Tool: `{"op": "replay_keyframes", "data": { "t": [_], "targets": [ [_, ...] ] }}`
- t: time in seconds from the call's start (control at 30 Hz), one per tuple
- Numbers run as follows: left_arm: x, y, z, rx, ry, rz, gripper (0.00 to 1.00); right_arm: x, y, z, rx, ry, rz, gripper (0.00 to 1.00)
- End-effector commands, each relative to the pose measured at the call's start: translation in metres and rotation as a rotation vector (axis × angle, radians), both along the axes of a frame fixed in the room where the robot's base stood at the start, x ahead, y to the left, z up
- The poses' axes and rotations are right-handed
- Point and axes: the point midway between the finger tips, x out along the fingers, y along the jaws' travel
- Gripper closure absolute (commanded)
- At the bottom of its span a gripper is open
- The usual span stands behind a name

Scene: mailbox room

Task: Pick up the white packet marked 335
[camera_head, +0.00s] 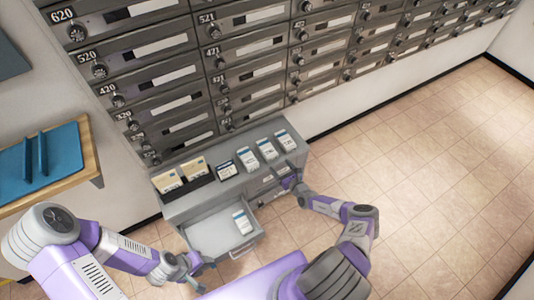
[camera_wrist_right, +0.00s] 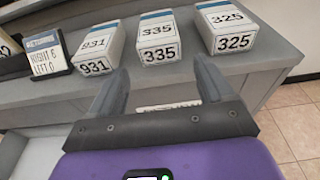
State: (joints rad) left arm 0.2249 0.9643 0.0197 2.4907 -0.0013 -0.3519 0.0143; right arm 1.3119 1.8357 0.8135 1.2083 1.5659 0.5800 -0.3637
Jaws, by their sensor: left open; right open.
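The white packet marked 335 (camera_wrist_right: 158,40) stands on the cabinet top between the packets marked 931 (camera_wrist_right: 98,47) and 325 (camera_wrist_right: 226,28). In the head view it is the middle one of three (camera_head: 267,149), its number too small to read. My right gripper (camera_wrist_right: 161,72) is open and empty, its fingers pointing towards the packet's front with a gap left. In the head view the right gripper (camera_head: 288,182) is at the cabinet's front, right side. My left gripper (camera_head: 202,265) is open near the front of the pulled-out drawer.
The grey cabinet (camera_head: 200,198) has an open drawer (camera_head: 212,236) with another white packet (camera_head: 242,221) inside. Mailboxes (camera_head: 240,50) rise behind. Floor is free at right.

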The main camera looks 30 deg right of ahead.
Motion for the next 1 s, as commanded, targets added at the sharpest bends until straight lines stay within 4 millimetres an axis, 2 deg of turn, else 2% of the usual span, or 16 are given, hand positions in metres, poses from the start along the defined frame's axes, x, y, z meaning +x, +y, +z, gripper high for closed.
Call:
{"op": "replay_keyframes", "data": {
  "t": [0.03, 0.2, 0.5, 0.7, 1.0],
  "targets": [
    [0.000, 0.000, -0.009, 0.000, 0.000, 0.000, 0.51, 0.007, 0.001, -0.005, -0.002, -0.002, 0.001, 0.19],
    [0.000, 0.000, -0.026, 0.000, 0.000, 0.000, 0.51, 0.027, 0.003, -0.009, -0.001, -0.001, 0.002, 0.19],
    [0.000, 0.000, -0.043, 0.000, 0.000, 0.000, 0.51, 0.059, 0.005, -0.014, -0.003, 0.000, 0.003, 0.19],
    [0.000, 0.000, -0.050, 0.000, 0.000, 0.000, 0.51, 0.071, 0.006, -0.015, -0.001, 0.001, 0.001, 0.19],
    [0.000, 0.000, -0.050, 0.000, 0.000, 0.000, 0.51, 0.074, 0.006, -0.015, 0.000, 0.000, 0.001, 0.19]
  ]
}}
